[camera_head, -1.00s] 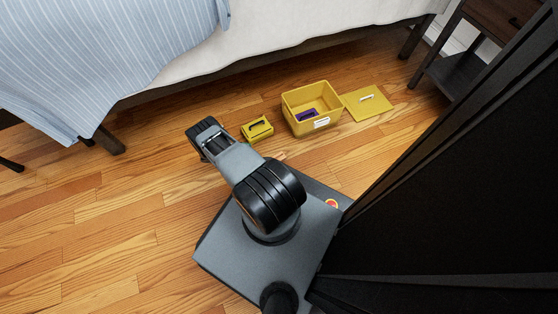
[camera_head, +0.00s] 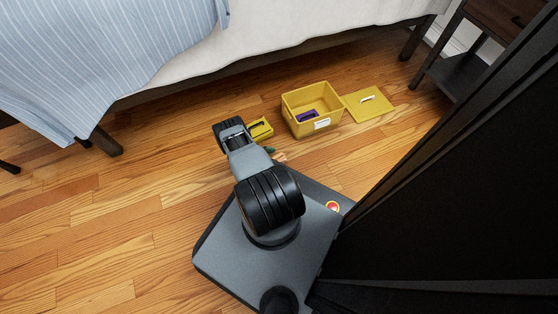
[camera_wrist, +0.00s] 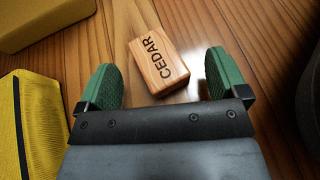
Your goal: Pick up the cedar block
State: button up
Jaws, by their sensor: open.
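The cedar block (camera_wrist: 158,62) is a small light-brown wooden block with CEDAR in dark letters on its top. It lies on the wooden floor, turned at a slant in the wrist view. My gripper (camera_wrist: 161,72) is open, with one green finger on each side of the block's near part and a visible gap on both sides. Nothing is held. In the head view my arm hides most of the gripper; a green fingertip (camera_head: 269,150) shows beside a small tan piece of what looks like the block (camera_head: 281,156).
The bed (camera_head: 240,50) is further back. Floor is clear at left.

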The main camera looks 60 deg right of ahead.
jog(key=shift+x, duration=0.85)
jog(key=c, duration=1.3)
